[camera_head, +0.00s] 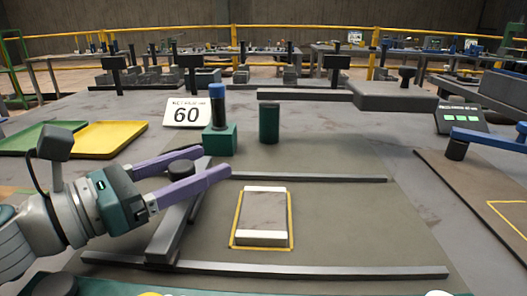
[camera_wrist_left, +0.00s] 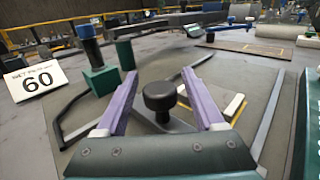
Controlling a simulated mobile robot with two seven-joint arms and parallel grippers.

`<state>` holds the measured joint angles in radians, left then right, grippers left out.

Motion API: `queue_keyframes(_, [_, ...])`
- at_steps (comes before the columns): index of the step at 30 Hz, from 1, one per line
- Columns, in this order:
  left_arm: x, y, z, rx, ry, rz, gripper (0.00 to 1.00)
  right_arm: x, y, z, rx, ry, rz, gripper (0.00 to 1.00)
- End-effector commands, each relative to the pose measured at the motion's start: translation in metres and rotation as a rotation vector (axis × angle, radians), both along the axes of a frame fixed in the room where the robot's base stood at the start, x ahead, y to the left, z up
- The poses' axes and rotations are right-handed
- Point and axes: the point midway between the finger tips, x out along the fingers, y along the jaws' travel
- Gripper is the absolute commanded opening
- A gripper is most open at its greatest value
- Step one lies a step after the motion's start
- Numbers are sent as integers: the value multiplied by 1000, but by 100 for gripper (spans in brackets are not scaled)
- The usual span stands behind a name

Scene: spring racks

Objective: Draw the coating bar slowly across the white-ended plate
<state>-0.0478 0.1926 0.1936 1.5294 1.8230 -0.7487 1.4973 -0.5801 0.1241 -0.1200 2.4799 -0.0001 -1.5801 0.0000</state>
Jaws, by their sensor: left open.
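The coating bar (camera_head: 165,240) is a dark grey bar lying across two rails, left of the plate, with a round black knob (camera_head: 181,171) on it. The white-ended plate (camera_head: 265,212) lies flat inside a yellow outline, white at its near and far ends. The bar is beside the plate, not over it. My left gripper (camera_head: 214,165) has its purple fingers open, one on each side of the knob. In the left wrist view the knob (camera_wrist_left: 160,97) stands between the fingers with gaps on both sides. The plate is partly hidden there by a finger. My right gripper is not in view.
Grey rails (camera_head: 300,178) (camera_head: 330,271) run along the mat's far and near sides. Behind stand a sign reading 60 (camera_head: 187,113), a green block with a blue-topped bottle (camera_head: 219,138) and a dark green cylinder (camera_head: 269,124). Trays (camera_head: 105,139) lie at left. The mat right of the plate is clear.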

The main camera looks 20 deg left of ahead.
Motion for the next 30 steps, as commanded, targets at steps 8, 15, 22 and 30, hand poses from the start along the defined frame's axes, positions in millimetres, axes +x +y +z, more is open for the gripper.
queue_keyframes(8, [-20,12,0,0,1,0,70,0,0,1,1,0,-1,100])
queue_keyframes(15, [-37,23,0,1,0,0,70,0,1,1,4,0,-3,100])
queue_keyframes(22, [-54,33,0,2,0,-1,70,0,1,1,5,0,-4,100])
queue_keyframes(30, [-71,43,0,0,0,-1,70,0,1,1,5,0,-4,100])
